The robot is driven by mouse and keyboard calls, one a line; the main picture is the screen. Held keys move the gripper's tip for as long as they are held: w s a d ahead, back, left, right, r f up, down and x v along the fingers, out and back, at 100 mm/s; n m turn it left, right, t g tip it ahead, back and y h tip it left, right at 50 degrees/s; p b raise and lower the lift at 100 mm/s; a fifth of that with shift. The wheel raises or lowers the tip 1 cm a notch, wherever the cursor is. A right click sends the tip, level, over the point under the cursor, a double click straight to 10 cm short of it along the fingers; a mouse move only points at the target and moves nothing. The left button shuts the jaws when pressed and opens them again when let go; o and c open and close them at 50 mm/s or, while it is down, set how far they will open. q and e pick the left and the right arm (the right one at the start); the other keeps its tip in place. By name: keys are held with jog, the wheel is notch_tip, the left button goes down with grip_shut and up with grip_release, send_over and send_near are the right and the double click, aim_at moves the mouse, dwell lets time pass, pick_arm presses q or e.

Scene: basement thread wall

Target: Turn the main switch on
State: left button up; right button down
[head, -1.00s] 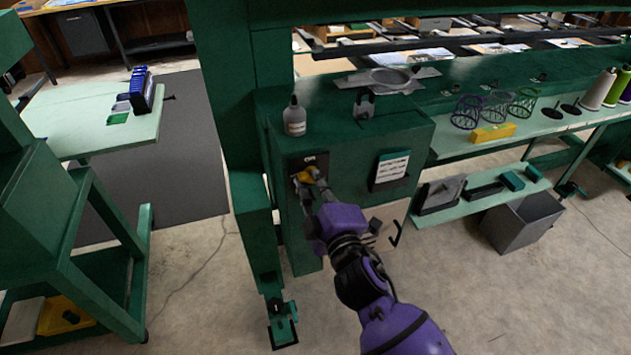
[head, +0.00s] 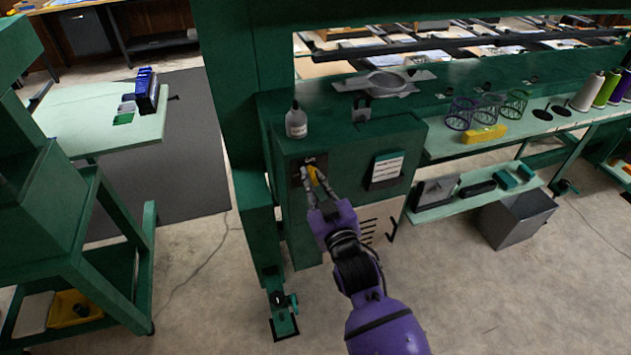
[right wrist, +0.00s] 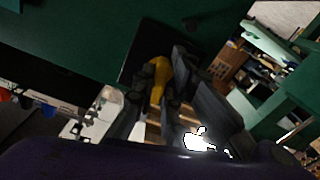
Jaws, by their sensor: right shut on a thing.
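The main switch has a yellow handle (head: 313,176) on a dark plate (head: 295,178) on the front of the green cabinet (head: 350,143). My right gripper (head: 311,177) is at the switch, its fingers shut around the yellow handle. In the right wrist view the yellow handle (right wrist: 158,75) sits between the dark fingertips (right wrist: 165,90), against the dark plate. The fingers hide part of the handle. My left gripper is not in view.
A grey bottle (head: 296,122) stands on the cabinet top. A label card (head: 386,169) is right of the switch. A green post (head: 243,110) rises at left. A grey bin (head: 517,220) stands on the floor at right.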

jog(key=shift+r+m+p, duration=0.1)
jog(key=shift+m+p, duration=0.2)
jog(key=shift+m, duration=1)
jog(key=c, duration=1.8)
grip_release()
jog(key=v, duration=1.2)
